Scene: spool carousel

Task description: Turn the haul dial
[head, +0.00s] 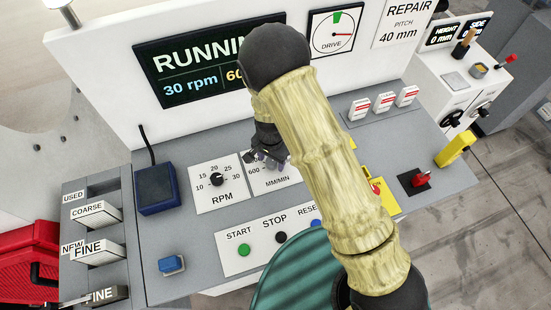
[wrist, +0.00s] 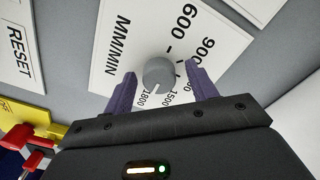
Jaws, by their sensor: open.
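The haul dial is a grey round knob (wrist: 158,73) on a white MM/MIN plate (wrist: 112,65), with marks 600, 900, 1500 and 1800 readable in the wrist view. A pale pointer line on the knob points toward the span between 1500 and 1800. My gripper (wrist: 159,82) is open, with one purple finger on each side of the knob and visible gaps between. In the head view the plate (head: 270,182) is partly covered by my gripper (head: 272,160) and arm, and the knob is hidden there.
The RPM dial (head: 217,179) sits just left. START (head: 243,250) and STOP (head: 281,237) buttons are in front. A blue box (head: 156,190) stands farther left. The screen (head: 195,72) reads RUNNING, 30 rpm.

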